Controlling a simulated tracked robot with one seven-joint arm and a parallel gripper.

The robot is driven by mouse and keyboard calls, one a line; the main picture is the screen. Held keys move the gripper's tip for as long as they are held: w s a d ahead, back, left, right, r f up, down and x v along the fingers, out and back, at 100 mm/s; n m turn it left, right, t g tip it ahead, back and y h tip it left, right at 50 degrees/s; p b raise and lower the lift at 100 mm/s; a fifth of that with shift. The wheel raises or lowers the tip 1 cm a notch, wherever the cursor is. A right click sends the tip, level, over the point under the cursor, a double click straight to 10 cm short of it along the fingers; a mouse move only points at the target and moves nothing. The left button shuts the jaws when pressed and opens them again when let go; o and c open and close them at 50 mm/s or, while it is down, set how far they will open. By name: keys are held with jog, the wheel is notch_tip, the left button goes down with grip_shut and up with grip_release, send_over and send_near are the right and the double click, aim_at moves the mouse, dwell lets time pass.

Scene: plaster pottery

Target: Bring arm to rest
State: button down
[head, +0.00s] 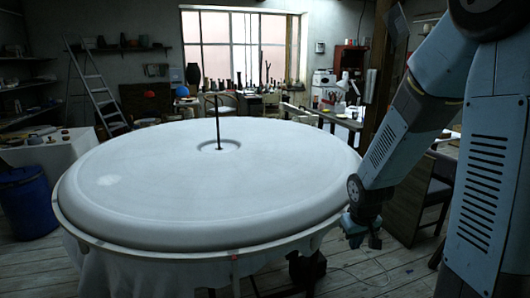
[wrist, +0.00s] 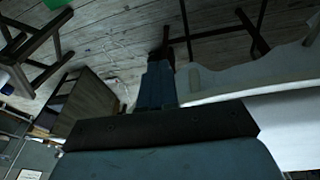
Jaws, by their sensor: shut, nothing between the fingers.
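My gripper (head: 362,234) hangs at the end of my arm at the right of the head view, pointing down. It is beside the right rim of the large round white table (head: 150,190) and clear of it. The gripper is shut and holds nothing. In the wrist view my shut fingers (wrist: 157,85) show as a dark blue block above the floor, with the white table edge (wrist: 250,80) to their right.
A dark wooden cabinet (head: 408,200) stands just right of my gripper. A thin dark rod (head: 218,125) rises from the table's centre. A blue barrel (head: 27,203) stands at the left. Plank floor (head: 400,275) shows below the gripper.

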jog(key=s+a+r+m+t, duration=0.1)
jog(key=s+r, duration=0.7)
jog(key=r, duration=0.3)
jog(key=s+a+r+m+t, duration=0.1)
jog(key=s+r, duration=0.8)
jog(key=r, duration=0.3)
jog(key=shift+s+r+t+y, duration=0.2)
jog(key=shift+s+t+y, duration=0.1)
jog(key=shift+y, duration=0.1)
